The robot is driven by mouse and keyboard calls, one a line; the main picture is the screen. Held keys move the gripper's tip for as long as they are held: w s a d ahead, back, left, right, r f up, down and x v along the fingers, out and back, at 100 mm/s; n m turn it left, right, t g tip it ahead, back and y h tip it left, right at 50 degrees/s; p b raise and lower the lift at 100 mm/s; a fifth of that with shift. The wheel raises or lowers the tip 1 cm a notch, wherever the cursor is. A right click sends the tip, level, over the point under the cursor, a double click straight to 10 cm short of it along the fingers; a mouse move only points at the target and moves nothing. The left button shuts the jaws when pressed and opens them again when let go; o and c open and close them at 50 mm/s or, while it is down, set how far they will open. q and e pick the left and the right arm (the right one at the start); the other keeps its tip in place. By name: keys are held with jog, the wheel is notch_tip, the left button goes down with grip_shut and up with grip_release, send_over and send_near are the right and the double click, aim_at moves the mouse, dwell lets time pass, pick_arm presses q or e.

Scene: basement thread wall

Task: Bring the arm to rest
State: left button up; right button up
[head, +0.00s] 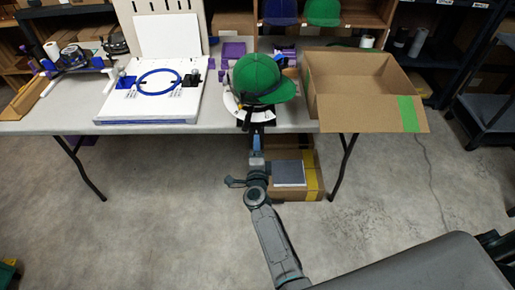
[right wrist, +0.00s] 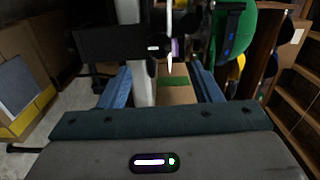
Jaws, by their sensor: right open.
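My right arm reaches forward from the lower right in the head view. Its gripper (head: 256,146) is at the front edge of the table, just below and in front of a green cap (head: 262,78). In the right wrist view the two blue fingers (right wrist: 160,88) stand wide apart. A pale upright post shows between them, and I see nothing clasped. The green cap also shows at the upper right of that view (right wrist: 235,40). My left gripper is not in view.
The table (head: 60,118) holds a white board with a blue hoop (head: 160,82) and an open cardboard box (head: 350,110) with green tape. A box with a grey panel (head: 289,173) lies under the table. The concrete floor (head: 150,220) is clear at left.

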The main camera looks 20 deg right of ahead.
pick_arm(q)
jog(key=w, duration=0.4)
pick_arm(e)
jog(key=s+d+f+n+g+y+p, duration=0.1)
jog(key=s+f+n+g+y, duration=0.25)
jog(key=s+f+n, duration=0.85)
jog(key=s+d+f+n+g+y, duration=0.1)
jog(key=s+f+n+g+y, duration=0.2)
jog(key=s+f, duration=1)
pick_arm(q)
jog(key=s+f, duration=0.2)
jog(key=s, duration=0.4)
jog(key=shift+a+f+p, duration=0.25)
jog(key=shift+p, duration=0.1)
pick_arm(e)
jog(key=s+d+f+n+g+h, duration=0.1)
jog(key=s+d+f+n+g, duration=0.2)
jog(key=s+f, duration=0.5)
jog(key=s+d+f+n+g+h, duration=0.1)
jog(key=s+d+f+n+g, duration=0.2)
jog(key=s, duration=1.3)
jog(key=d+f+g, duration=0.3)
jog(key=d+f, duration=0.2)
jog(key=f, duration=0.1)
jog(key=shift+s+d, duration=0.15)
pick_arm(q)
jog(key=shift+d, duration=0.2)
pick_arm(e)
jog(key=shift+g, duration=0.25)
